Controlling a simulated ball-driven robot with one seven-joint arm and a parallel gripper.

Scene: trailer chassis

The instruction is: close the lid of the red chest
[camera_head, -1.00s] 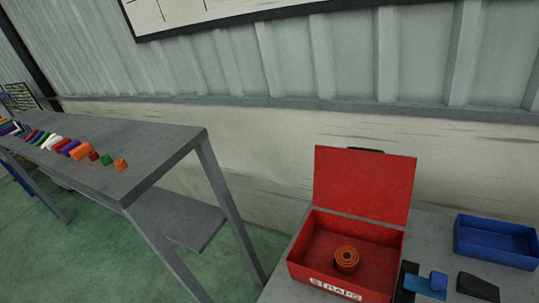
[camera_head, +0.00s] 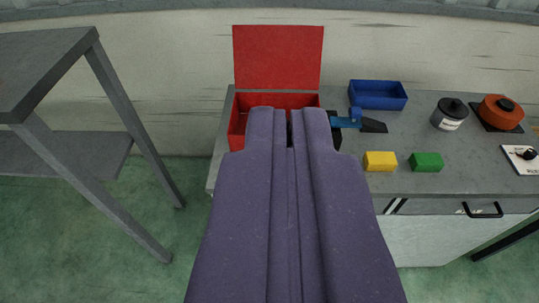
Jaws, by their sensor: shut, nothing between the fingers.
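The red chest (camera_head: 238,122) sits at the left end of the grey workbench. Its lid (camera_head: 278,57) stands open, upright at the back by the wall. My gripper (camera_head: 289,113) reaches up the middle of the view, its two purple fingers shut and empty. The fingertips cover much of the chest's front and inside in the picture. I cannot tell whether they touch the chest. The orange roll seen inside earlier is hidden now.
A blue bin (camera_head: 378,95) stands right of the chest. A blue and black tool (camera_head: 360,122), a yellow block (camera_head: 380,161) and a green block (camera_head: 427,162) lie on the bench. A dark-lidded pot (camera_head: 450,113) and a red-orange pot (camera_head: 501,112) are farther right. A grey table (camera_head: 50,60) stands left.

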